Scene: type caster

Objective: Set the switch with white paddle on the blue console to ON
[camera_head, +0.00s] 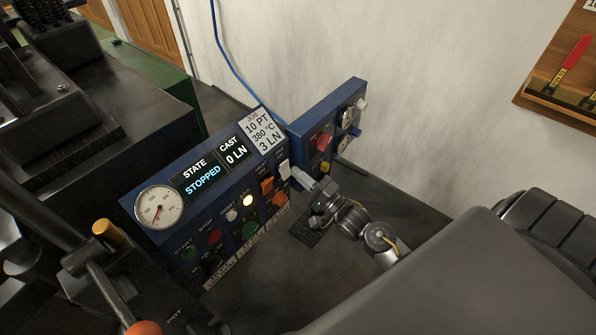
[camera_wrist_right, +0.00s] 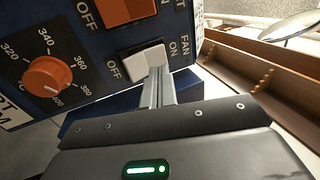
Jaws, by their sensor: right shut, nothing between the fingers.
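The blue console (camera_head: 180,185) stands left of centre in the head view, with a gauge, displays, buttons and switches on its face. The switch with the white paddle (camera_head: 284,170) is at its right end. My left gripper is not in view.
An orange dial (camera_wrist_right: 55,78) is on the left there. A second blue panel (camera_head: 325,125) stands behind my gripper. Dark machinery fills the left.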

